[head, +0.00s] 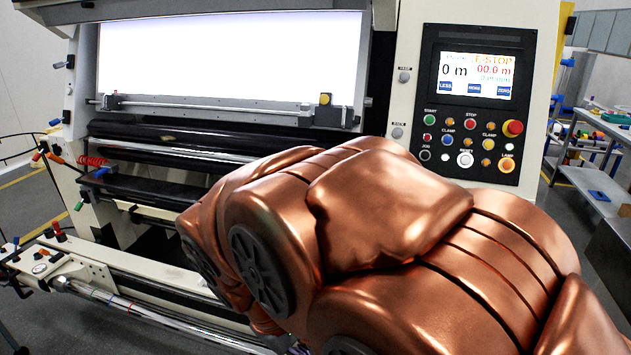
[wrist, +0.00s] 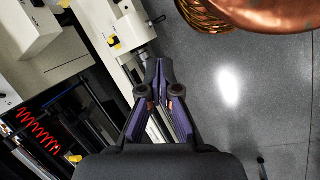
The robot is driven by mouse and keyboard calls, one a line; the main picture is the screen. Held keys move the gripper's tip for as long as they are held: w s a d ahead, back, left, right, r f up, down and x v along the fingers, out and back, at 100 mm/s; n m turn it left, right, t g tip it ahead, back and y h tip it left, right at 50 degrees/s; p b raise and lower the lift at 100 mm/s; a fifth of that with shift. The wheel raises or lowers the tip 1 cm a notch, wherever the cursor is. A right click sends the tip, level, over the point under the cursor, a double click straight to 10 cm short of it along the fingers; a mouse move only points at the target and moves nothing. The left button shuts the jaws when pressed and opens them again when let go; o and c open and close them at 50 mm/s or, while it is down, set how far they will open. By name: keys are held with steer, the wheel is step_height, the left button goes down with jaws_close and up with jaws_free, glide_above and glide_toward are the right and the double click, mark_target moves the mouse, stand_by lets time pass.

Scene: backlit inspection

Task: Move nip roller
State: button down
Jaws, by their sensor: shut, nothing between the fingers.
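The machine (head: 60,105) has several rollers, and I cannot tell which is the nip roller. A long black roller (head: 230,136) lies below the lit panel, with more dark rollers under it. A shiny metal bar (head: 140,309) runs low along the front. My copper arm covers the right part of the rollers in the head view and hides my gripper there. In the wrist view my gripper (wrist: 159,74) is shut and empty. Its fingertips point toward the end of a pale machine beam (wrist: 127,30), with grey floor to the right.
A bright lit panel (head: 230,55) tops the machine. The control panel (head: 475,105) with a screen and buttons is at the right. A red coiled hose (wrist: 37,130) shows at left in the wrist view. A bench (head: 590,150) stands far right. Open floor (wrist: 240,90) lies beside the machine.

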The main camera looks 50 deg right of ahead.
steer(key=w+d+r+n+g+h+b, duration=0.15)
steer(key=w+d+h, duration=0.3)
steer(key=d, duration=0.75)
steer(key=w+d+r+n+h+b, duration=0.35)
steer(key=w+d, duration=0.25)
steer(key=d, duration=0.6)
steer(key=w+d+r+n+g+h+b, duration=0.15)
steer(key=w+d+h, duration=0.35)
steer(key=d, duration=0.8)
steer(key=w+d+f+n+t+h+b, duration=0.2)
steer(key=w+d+f+n+t+h, duration=0.15)
steer(key=w+d+n+t, duration=0.6)
steer(key=w+f+n+t, duration=0.1)
steer(key=w+f+n, duration=0.1)
steer(key=w+f, duration=0.1)
steer(key=w+d+f+n+t+b, duration=0.1)
steer(key=w+f+n+t, duration=0.1)
steer(key=w+f, duration=0.2)
steer(key=w+d+f+n+t+y+b, duration=0.1)
steer(key=w+f+n, duration=0.2)
steer(key=w, duration=0.3)
steer(key=shift+w+f+t, duration=0.15)
steer(key=shift+w+t, duration=0.2)
steer(key=p+x, duration=0.2)
steer(key=x, duration=0.8)
steer(key=shift+a, duration=0.1)
steer(key=shift+a+b, duration=0.3)
steer(key=shift+b, duration=0.3)
